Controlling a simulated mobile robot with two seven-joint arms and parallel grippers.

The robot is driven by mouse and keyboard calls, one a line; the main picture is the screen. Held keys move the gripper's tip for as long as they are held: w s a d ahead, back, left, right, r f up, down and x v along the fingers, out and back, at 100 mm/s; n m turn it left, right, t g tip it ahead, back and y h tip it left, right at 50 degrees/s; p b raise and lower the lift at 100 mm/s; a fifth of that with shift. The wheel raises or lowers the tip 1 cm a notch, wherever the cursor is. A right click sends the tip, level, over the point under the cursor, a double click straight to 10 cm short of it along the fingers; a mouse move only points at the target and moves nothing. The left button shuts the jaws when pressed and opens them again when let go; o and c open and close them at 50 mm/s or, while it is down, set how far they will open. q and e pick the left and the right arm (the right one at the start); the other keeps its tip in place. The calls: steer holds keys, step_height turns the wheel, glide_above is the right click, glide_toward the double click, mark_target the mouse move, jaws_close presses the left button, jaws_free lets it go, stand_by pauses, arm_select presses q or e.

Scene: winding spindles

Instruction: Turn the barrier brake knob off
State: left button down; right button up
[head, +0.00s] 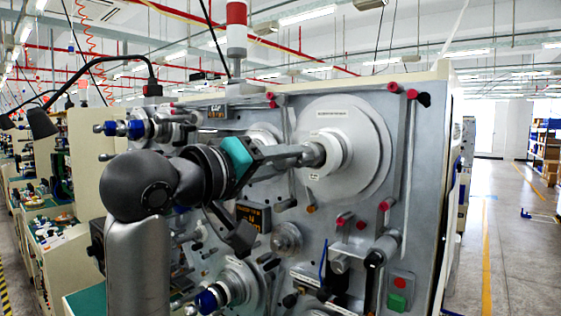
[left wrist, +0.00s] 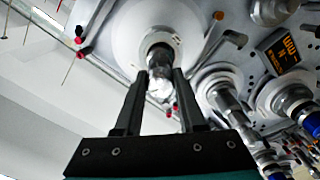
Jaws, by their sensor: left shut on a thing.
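The large pale disc (head: 372,125) is on the upper right of the machine's grey front panel. A short grey knob (head: 317,155) sticks out from its white hub (head: 334,152); I take it to be the barrier brake knob. My left gripper (head: 308,154) reaches it from the left and is shut on it. In the left wrist view the two dark fingers of my left gripper (left wrist: 161,82) lie on either side of the silvery end of the knob (left wrist: 160,60). Any marking for its on or off position cannot be read. My right gripper is not in view.
Several red-tipped rollers (head: 393,87) stick out along the panel's top and right. A small display (head: 253,216) and blue-ended spindles (head: 210,300) are lower left. Red and green buttons (head: 397,302) sit lower right. An open aisle (head: 505,240) runs right of the machine.

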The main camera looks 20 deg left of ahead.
arm_select(q)
steer(key=shift+r+n, duration=0.1)
steer(key=shift+n, duration=1.8)
steer(key=c, duration=0.5)
jaws_free()
steer(key=shift+s, duration=0.1)
steer(key=b+v, duration=0.6)
steer(key=v, duration=0.9)
